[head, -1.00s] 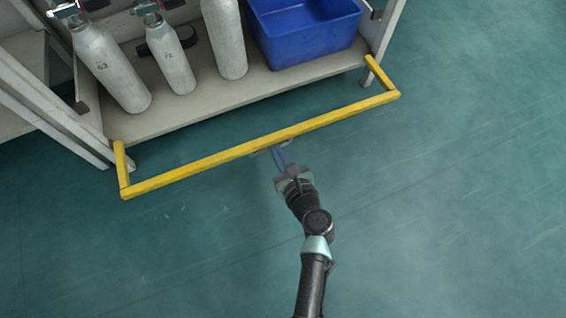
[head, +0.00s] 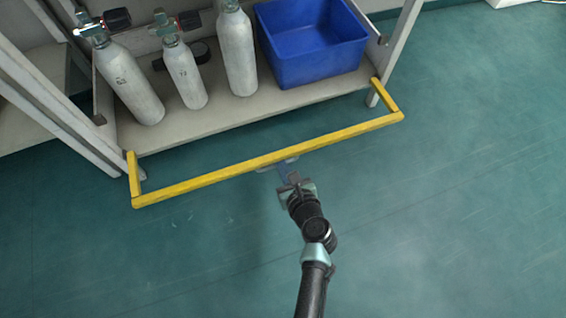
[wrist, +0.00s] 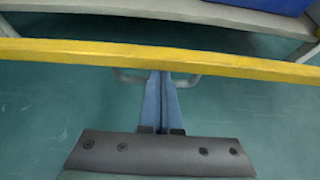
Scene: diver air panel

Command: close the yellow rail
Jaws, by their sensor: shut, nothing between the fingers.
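The yellow rail (head: 250,163) is a U-shaped bar that stands out from the front of the shelf, with a short side arm at each end. Its long bar crosses the whole wrist view (wrist: 200,62). A grey handle (wrist: 126,76) shows just below the bar, partly hidden behind my fingers. My gripper (head: 283,165) is shut and empty, its blue fingers together at the middle of the rail, on the side away from the shelf. In the wrist view the fingertips (wrist: 162,75) reach the bar's lower edge; I cannot tell whether they touch it.
Grey cylinders (head: 190,78) stand on the shelf board (head: 200,122) behind the rail, beside a blue bin (head: 315,55). White shelf posts (head: 403,42) rise at both ends. The green floor (head: 450,210) is clear around my arm.

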